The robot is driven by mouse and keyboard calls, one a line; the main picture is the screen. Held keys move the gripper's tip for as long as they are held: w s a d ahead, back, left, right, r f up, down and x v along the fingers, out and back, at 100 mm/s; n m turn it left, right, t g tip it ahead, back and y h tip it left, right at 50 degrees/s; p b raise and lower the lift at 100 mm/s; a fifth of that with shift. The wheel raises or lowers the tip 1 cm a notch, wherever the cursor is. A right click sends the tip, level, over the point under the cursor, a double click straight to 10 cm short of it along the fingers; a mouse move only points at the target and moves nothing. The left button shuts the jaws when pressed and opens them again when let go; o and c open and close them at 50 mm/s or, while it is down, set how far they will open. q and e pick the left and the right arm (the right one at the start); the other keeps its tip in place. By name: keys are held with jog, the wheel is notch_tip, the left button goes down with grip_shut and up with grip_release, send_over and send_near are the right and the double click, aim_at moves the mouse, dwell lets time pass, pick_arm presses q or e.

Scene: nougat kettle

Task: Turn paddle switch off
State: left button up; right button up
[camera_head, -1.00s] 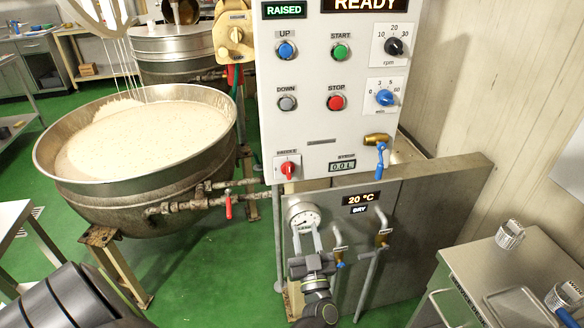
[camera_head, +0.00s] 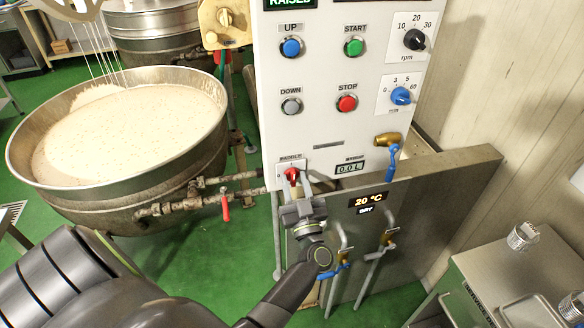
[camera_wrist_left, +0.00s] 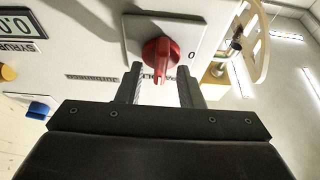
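The red paddle switch (camera_head: 292,174) is a small rotary knob on a white plate at the lower left of the white control panel (camera_head: 325,125). My left gripper (camera_head: 296,187) is just below and in front of it, partly covering the plate. In the left wrist view the red knob (camera_wrist_left: 160,52) stands at the fingertips, its handle tip pointing between the two fingers (camera_wrist_left: 160,78). The fingers are apart, one on each side, with no clear contact. A "0" mark shows at the right of its plate. My right gripper is not in view.
A kettle of white nougat (camera_head: 120,130) stands left of the panel, with pipes and a red valve handle (camera_head: 225,210). A brass tap (camera_head: 388,139), a blue dial (camera_head: 400,96) and push buttons are on the panel. A steel cart (camera_head: 500,275) stands at lower right.

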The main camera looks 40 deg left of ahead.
pick_arm(q)
jog(key=shift+w+a+r, duration=0.2)
jog(key=shift+w+a, duration=0.1)
jog(key=shift+a, duration=0.05)
jog(key=shift+s+d+r, duration=0.1)
grip_shut()
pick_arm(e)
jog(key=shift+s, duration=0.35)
